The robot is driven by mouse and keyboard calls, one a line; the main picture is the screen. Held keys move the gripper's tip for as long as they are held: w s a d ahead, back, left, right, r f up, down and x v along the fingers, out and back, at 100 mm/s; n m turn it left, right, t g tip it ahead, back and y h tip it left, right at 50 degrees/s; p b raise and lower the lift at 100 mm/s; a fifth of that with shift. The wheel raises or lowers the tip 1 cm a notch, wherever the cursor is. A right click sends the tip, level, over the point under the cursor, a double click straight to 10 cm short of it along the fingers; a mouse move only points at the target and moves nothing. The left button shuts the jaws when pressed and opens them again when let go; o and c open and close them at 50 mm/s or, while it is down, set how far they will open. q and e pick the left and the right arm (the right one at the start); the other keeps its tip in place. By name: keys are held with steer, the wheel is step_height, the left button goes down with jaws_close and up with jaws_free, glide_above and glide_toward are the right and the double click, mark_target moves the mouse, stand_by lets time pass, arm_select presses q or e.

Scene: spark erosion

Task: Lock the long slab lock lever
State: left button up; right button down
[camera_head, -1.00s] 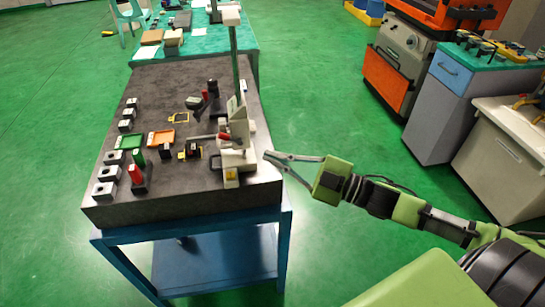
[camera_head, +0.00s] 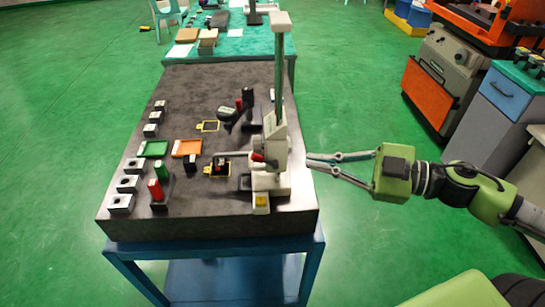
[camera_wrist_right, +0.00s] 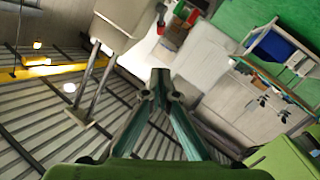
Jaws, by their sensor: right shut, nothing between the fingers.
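The long slab lock lever cannot be singled out with certainty. A small red-ended lever (camera_head: 257,156) shows on the left side of the white and grey column stand (camera_head: 270,180) at the right edge of the dark slab (camera_head: 240,88). My right gripper (camera_head: 307,160) is just right of the stand, with its long thin fingers pointing left at it. The fingers are shut and empty, and the tips seem apart from the stand. In the right wrist view the fingers (camera_wrist_right: 160,78) meet at the tips, with a blurred red and dark part (camera_wrist_right: 160,30) beyond. My left gripper is not in view.
Several small blocks (camera_head: 130,183), a green tray (camera_head: 153,149), an orange tray (camera_head: 187,148) and red and green upright pieces stand on the slab. A blue-framed table (camera_head: 306,250) carries it. Green floor lies open to the right; cabinets (camera_head: 490,105) stand farther right.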

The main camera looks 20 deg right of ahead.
mark_target(255, 156)
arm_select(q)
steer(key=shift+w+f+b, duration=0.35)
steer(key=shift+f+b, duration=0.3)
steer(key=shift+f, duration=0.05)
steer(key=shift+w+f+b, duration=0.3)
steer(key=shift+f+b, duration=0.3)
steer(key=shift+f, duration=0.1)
arm_select(e)
steer(key=shift+w+a+f, duration=0.6)
steer(key=shift+w+a, duration=0.55)
steer(key=shift+w, duration=0.15)
steer(key=shift+w+a+f, duration=0.65)
steer(key=shift+w+a, duration=0.5)
steer(key=shift+w, duration=0.15)
steer(key=shift+w+a+f, duration=0.6)
steer(key=shift+w+a, duration=0.55)
steer(key=shift+w, duration=0.15)
